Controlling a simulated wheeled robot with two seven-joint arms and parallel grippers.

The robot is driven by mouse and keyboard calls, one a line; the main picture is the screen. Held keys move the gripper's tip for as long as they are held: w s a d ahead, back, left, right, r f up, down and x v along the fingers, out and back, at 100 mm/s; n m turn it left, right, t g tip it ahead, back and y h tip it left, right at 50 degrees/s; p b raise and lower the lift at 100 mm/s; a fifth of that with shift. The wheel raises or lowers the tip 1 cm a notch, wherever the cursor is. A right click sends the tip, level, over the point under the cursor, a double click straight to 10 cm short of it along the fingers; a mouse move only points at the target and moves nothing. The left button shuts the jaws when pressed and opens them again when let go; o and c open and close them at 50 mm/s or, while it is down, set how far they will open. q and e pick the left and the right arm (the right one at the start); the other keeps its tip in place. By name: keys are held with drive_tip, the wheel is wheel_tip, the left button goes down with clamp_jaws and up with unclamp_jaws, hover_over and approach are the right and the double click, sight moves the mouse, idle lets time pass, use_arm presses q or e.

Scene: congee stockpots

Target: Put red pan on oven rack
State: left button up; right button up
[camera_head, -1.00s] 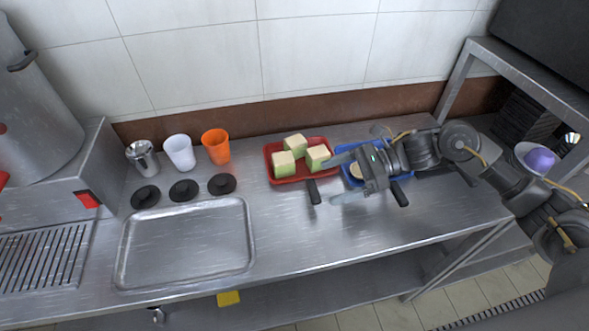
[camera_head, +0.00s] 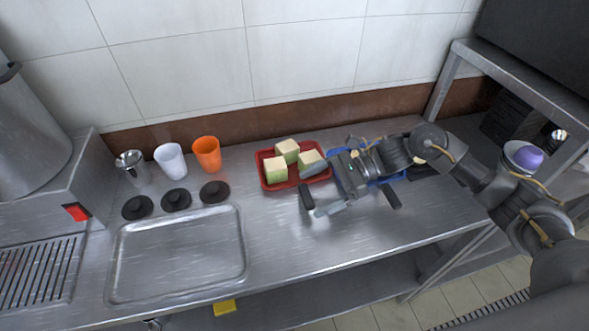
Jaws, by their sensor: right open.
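The red pan (camera_head: 263,171) is a small red tray on the steel counter, against the back wall side, with several pale green-and-cream cubes (camera_head: 276,170) in it. My right gripper (camera_head: 349,197) is open and empty above the counter, just right of and nearer than the pan. Its arm comes in from the right and part of the gripper overlaps the pan's right end in the picture. I cannot tell whether it touches. No oven rack can be clearly made out. My left gripper is not in view.
A blue tray (camera_head: 399,179) is mostly hidden behind my right gripper. An orange cup (camera_head: 207,153), a white cup (camera_head: 170,161), a metal cup (camera_head: 132,167) and black lids stand left of the pan. An empty steel tray (camera_head: 178,258) lies in front of them. A steel shelf frame (camera_head: 440,88) stands at right.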

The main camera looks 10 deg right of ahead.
sight(304, 194)
drive_tip(key=p+x, duration=0.1)
drive_tip(key=x, duration=0.1)
drive_tip(key=p+x, duration=0.1)
drive_tip(key=shift+w+a, duration=0.2)
drive_tip(key=shift+a, duration=0.2)
drive_tip(key=shift+a+f, duration=0.35)
drive_tip(key=shift+a, duration=0.1)
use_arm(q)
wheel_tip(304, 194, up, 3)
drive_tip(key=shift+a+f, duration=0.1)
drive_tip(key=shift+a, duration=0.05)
use_arm(e)
drive_tip(key=shift+s, duration=0.1)
drive_tip(key=c, duration=1.3)
drive_tip(key=shift+o, duration=0.2)
